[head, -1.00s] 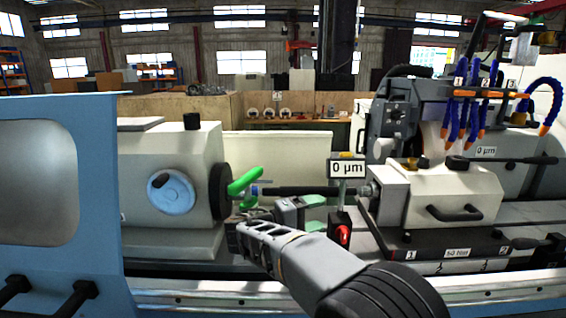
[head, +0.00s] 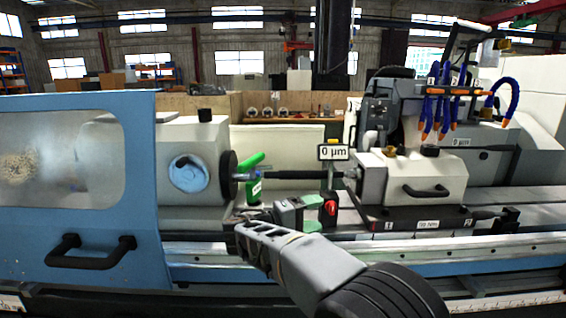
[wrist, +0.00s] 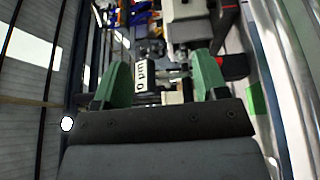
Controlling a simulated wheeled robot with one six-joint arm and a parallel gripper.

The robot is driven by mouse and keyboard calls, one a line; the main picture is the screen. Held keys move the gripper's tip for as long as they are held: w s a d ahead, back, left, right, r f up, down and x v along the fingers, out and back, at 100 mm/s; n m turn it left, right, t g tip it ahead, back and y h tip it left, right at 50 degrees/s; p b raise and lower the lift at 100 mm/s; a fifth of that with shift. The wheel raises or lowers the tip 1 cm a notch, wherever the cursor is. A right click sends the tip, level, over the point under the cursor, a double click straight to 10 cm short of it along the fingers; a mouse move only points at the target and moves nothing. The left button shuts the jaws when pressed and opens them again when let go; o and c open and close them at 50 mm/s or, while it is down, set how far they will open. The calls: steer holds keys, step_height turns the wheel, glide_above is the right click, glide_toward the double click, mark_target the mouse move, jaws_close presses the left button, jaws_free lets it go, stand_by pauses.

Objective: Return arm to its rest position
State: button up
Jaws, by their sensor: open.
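My arm reaches up from the bottom of the head view, in front of the cylindrical grinder. My gripper (head: 306,214) has green fingers and is in front of the gap between the workhead (head: 197,158) on the left and the tailstock (head: 410,180) on the right. In the wrist view my gripper (wrist: 163,85) shows its two green fingers apart, with nothing held between them. A dark shaft (head: 305,175) spans between the workhead and the tailstock, behind my gripper and apart from it.
A blue sliding door (head: 140,225) with a black handle covers the left side. A 0 µm display (head: 333,152) stands behind my gripper, with a red knob (head: 331,207) below it. Blue coolant hoses (head: 436,100) hang at the upper right. A green piece (head: 250,162) is beside the workhead.

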steer(key=s+d+f+n+g+y, duration=0.1)
steer(key=s+f+n+g+y, duration=0.1)
steer(key=s+f+y, duration=0.35)
steer(key=s+d+f+n+g+y, duration=0.1)
steer(key=s+f+g+y, duration=0.15)
steer(key=f, duration=0.55)
steer(key=s+d+r+m+y+p, duration=0.1)
steer(key=s+d+m+y+p, duration=0.1)
steer(key=s, duration=0.4)
steer(key=s+d+m+y+p, duration=0.2)
steer(key=s+d+m+y, duration=0.2)
steer(key=s+y, duration=0.3)
steer(key=shift+d+r+m+t, duration=0.4)
steer(key=shift+m+t, duration=0.05)
steer(key=shift+m, duration=0.25)
